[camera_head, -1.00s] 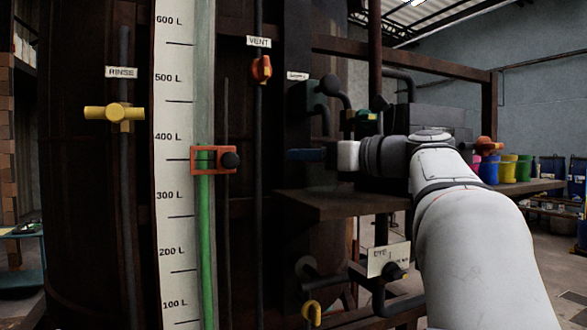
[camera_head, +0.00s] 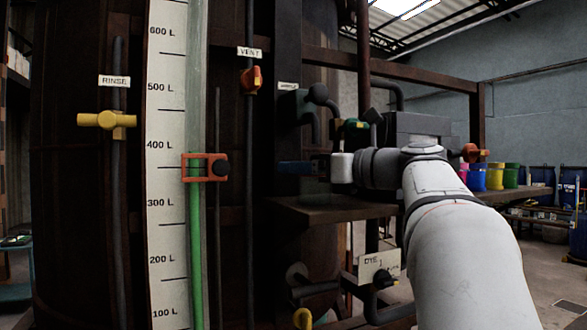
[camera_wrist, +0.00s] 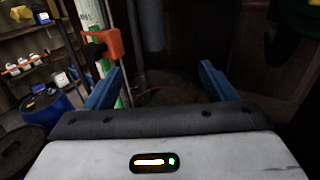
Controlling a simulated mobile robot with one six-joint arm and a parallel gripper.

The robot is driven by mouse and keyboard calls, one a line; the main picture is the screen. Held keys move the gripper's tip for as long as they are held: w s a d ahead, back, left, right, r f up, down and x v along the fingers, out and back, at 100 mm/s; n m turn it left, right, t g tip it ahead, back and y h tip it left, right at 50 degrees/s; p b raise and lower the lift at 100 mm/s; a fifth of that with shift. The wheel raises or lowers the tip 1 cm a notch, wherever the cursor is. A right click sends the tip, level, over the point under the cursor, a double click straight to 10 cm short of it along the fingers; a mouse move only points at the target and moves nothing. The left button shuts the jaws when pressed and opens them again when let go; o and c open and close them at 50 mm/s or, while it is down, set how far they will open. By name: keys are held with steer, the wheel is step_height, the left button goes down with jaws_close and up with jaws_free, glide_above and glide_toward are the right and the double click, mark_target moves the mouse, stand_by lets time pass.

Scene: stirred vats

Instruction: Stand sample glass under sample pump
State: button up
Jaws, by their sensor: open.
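My gripper (camera_head: 286,168) reaches in from the right in the head view, in front of the dark vat's fittings. The sample pump (camera_head: 318,95) seems to be the dark fitting with a round knob and bent pipe beside a small label, above my gripper. A wooden shelf (camera_head: 335,209) lies below my gripper.
A gauge board (camera_head: 166,235) with an orange slider (camera_head: 205,168) stands left of my gripper. A yellow rinse valve (camera_head: 107,120) and an orange vent valve (camera_head: 251,79) stick out from their pipes. A dye sign (camera_head: 379,266) hangs below the shelf. Coloured pots (camera_head: 494,177) stand at right.

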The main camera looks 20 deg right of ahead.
steer(key=b+v, duration=0.1)
steer(key=v, duration=1.1)
